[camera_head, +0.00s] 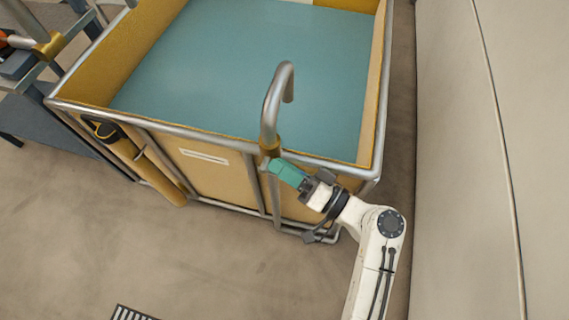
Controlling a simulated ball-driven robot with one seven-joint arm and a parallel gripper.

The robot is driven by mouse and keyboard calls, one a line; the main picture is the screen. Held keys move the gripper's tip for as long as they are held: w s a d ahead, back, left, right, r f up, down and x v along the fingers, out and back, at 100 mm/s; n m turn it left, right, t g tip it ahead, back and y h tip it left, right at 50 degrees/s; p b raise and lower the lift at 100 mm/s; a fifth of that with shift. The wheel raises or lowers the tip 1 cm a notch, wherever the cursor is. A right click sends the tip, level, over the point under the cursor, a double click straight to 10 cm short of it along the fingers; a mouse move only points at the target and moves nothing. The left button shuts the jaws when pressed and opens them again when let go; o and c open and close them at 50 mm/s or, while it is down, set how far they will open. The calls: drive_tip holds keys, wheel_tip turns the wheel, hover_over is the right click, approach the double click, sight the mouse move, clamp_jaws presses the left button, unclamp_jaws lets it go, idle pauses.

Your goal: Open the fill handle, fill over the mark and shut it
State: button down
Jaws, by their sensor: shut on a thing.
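A large yellow tank (378,80) with grey metal rails stands ahead, with a flat teal surface (240,65) inside that looks like liquid. A curved grey spout (270,115) rises at its near wall and hooks over the rim. A teal fill handle (287,173) sits at the brass base of the spout, pointing right and down. My gripper (302,184) is shut on the outer end of this handle. The fingertips are partly hidden. I see no stream at the spout. A white-outlined strip (205,156) is on the tank's front; I cannot tell if it is the mark.
A yellow cylinder (150,170) with a black top leans at the tank's front left. A metal frame with a blue-grey platform (45,125) stands at far left. A pale wall (480,150) is close on the right. A floor grate (130,313) lies below; the floor in front is clear.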

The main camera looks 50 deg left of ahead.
drive_tip(key=r+h+p, duration=0.1)
drive_tip(key=p, duration=0.1)
drive_tip(key=r+h+p, duration=0.1)
drive_tip(key=p, duration=0.1)
drive_tip(key=shift+a+n+t+h, duration=0.1)
drive_tip(key=shift+n+t+h, duration=0.3)
drive_tip(key=h+p, duration=0.1)
drive_tip(key=p, duration=0.2)
drive_tip(key=shift+s+a+r+n+t+h, duration=0.15)
drive_tip(key=shift+n+t+h, duration=0.15)
drive_tip(key=shift+h, duration=0.1)
drive_tip(key=shift+s+a+h+p, duration=0.15)
drive_tip(key=shift+h+p, duration=0.35)
drive_tip(key=shift+p, duration=0.35)
drive_tip(key=c, duration=1.1)
unclamp_jaws()
drive_tip(key=v, duration=1)
drive_tip(key=shift+d+r, duration=0.2)
drive_tip(key=shift+d, duration=0.15)
